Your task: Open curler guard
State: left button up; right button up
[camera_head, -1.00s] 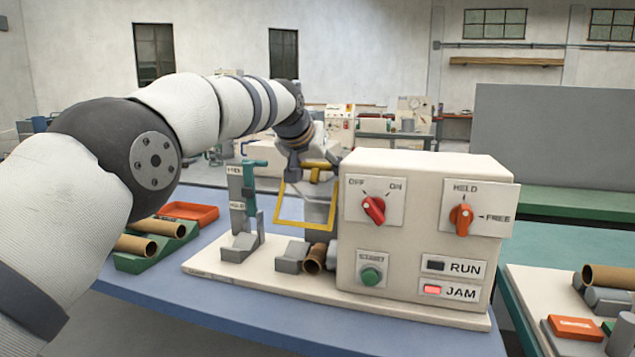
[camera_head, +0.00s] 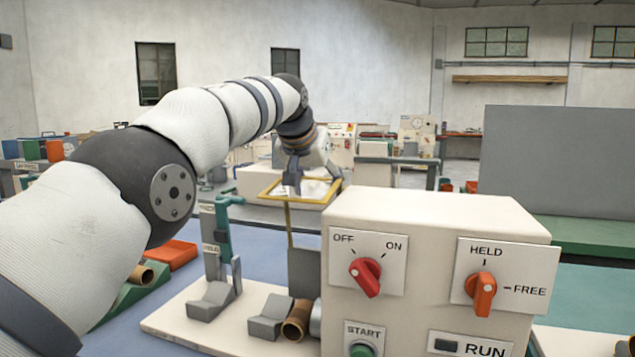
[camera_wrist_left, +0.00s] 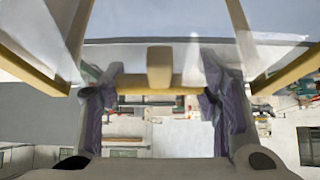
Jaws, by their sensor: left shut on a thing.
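The curler guard (camera_head: 262,190) is a clear panel in a yellow frame. It is raised and lies close to flat above the winder, left of the control box (camera_head: 440,220). My left gripper (camera_head: 292,182) is shut on the guard at its yellow bar. In the left wrist view the fingers of my left gripper (camera_wrist_left: 160,95) stand either side of a short yellow block, with the yellow frame of the guard (camera_wrist_left: 250,50) spreading above. A brown cardboard tube (camera_head: 297,318) lies below, beside grey blocks. My right gripper is out of view.
The box carries a red OFF/ON knob (camera_head: 366,276), an orange knob (camera_head: 481,292) pointing up toward HELD, and a green START button (camera_head: 362,349). A green clamp stand (camera_head: 222,228) is left of the guard. An orange tray (camera_head: 172,253) and a tube sit farther left.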

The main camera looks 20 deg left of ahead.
pick_arm(q)
jog(key=shift+w+r, duration=0.2)
jog(key=shift+w, duration=0.1)
dwell(0.4)
jog(key=o, duration=1.4)
jog(key=shift+w+f, duration=0.1)
jog(key=shift+w, duration=0.05)
jog(key=shift+o, duration=0.2)
jog(key=v, duration=1.2)
jog(key=shift+f, duration=0.1)
